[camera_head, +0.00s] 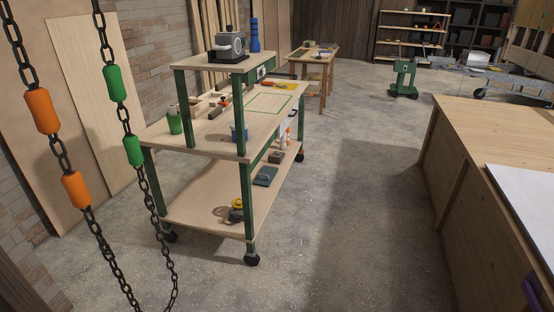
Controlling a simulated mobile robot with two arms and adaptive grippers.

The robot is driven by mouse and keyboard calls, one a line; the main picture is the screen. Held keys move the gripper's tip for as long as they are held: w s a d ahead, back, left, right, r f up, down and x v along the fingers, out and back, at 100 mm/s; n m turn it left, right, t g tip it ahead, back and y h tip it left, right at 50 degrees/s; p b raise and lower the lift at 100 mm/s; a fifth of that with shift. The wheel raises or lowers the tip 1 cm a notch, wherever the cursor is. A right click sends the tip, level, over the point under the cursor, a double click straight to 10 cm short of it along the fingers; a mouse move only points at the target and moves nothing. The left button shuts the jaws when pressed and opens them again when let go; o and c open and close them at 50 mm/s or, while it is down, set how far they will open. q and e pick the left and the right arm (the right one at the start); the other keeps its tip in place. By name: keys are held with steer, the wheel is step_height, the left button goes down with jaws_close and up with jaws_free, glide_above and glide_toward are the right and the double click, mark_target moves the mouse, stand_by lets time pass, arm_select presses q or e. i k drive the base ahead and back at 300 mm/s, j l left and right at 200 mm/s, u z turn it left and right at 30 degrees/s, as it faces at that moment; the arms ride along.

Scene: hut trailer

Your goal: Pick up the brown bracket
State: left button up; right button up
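I cannot make out a brown bracket for certain. Small brown and tan pieces (216,113) lie on the middle shelf of a green-framed wooden cart (205,205), too small to identify. Neither of my grippers is in view.
The cart also holds a grey machine (230,45), a blue cylinder (255,36) and a green cup (174,122). Chains (60,150) with orange and green sleeves hang at the left. A wooden bench (490,135) stands at the right. The concrete floor (345,220) between is clear.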

mark_target(274, 158)
steer(key=i+l+z, duration=0.3)
steer(key=i, duration=0.15)
steer(key=i+z, duration=0.3)
steer(key=i, duration=0.15)
steer(key=i+l, duration=0.1)
steer(key=i, duration=0.85)
steer(key=i+l, duration=0.15)
steer(key=i, duration=0.75)
steer(key=i+l+u, duration=0.1)
steer(key=i+u, duration=0.25)
steer(key=u, duration=0.15)
steer(key=i+l+u, duration=0.2)
steer(key=i+u, duration=0.25)
steer(key=i+l+u, duration=0.15)
steer(key=l+u, duration=0.2)
steer(key=u, duration=0.15)
steer(key=i+l+u, duration=0.25)
steer(key=l+u, duration=0.2)
